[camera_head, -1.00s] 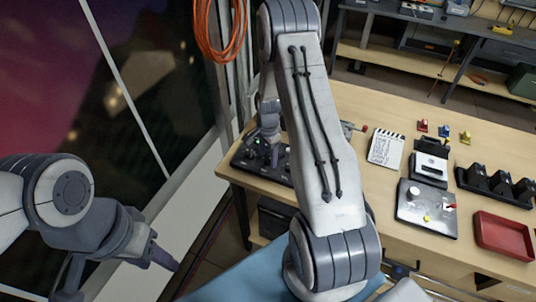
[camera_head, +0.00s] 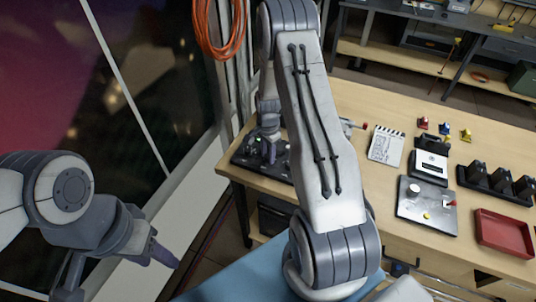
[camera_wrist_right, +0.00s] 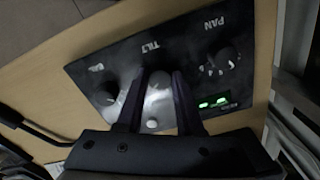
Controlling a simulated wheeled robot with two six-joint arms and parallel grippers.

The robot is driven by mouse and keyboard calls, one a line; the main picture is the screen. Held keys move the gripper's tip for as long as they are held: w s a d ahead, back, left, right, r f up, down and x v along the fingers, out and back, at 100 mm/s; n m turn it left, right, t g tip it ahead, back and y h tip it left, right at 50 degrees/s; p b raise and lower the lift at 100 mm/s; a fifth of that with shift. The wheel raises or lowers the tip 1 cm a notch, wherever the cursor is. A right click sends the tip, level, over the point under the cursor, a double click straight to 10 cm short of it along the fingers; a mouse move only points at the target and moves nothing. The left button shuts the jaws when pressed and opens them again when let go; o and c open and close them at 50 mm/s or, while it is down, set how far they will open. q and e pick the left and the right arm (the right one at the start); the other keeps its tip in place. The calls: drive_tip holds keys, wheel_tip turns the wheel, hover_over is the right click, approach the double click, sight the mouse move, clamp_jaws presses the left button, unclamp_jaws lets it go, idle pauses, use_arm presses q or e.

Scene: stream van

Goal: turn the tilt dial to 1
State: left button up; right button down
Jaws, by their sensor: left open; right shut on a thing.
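The black control panel (camera_wrist_right: 92,72) sits on the near left corner of the wooden table; it also shows in the head view (camera_head: 246,160). In the right wrist view it carries several dials and appears upside down. The tilt dial (camera_wrist_right: 159,82) is under the TILT label, between the fingers of my right gripper (camera_wrist_right: 158,76), which is shut on it. The fingers hide its sides, and I cannot read its setting. My left gripper (camera_head: 164,257) is open and empty, off to the left, away from the table.
The PAN dial (camera_wrist_right: 223,58) and another dial (camera_wrist_right: 109,91) flank the tilt dial. A small green display (camera_wrist_right: 213,102) is lit. Right on the table are a clapperboard (camera_head: 386,145), a grey panel (camera_head: 427,207) and a red tray (camera_head: 503,234). An orange cable (camera_head: 221,30) hangs above.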

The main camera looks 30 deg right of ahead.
drive_tip(key=n+b, duration=0.1)
drive_tip(key=n, duration=0.3)
drive_tip(key=shift+n+b, duration=0.35)
drive_tip(key=shift+n, duration=0.05)
drive_tip(key=n+b, duration=0.1)
drive_tip(key=n, duration=0.5)
drive_tip(key=n+b, duration=0.1)
drive_tip(key=n, duration=0.5)
drive_tip(key=shift+n, duration=0.4)
drive_tip(key=n+b, duration=0.1)
drive_tip(key=n, duration=0.4)
drive_tip(key=shift+n, duration=0.3)
drive_tip(key=c, duration=0.5)
unclamp_jaws()
drive_tip(key=shift+c, duration=0.2)
drive_tip(key=shift+r, duration=0.1)
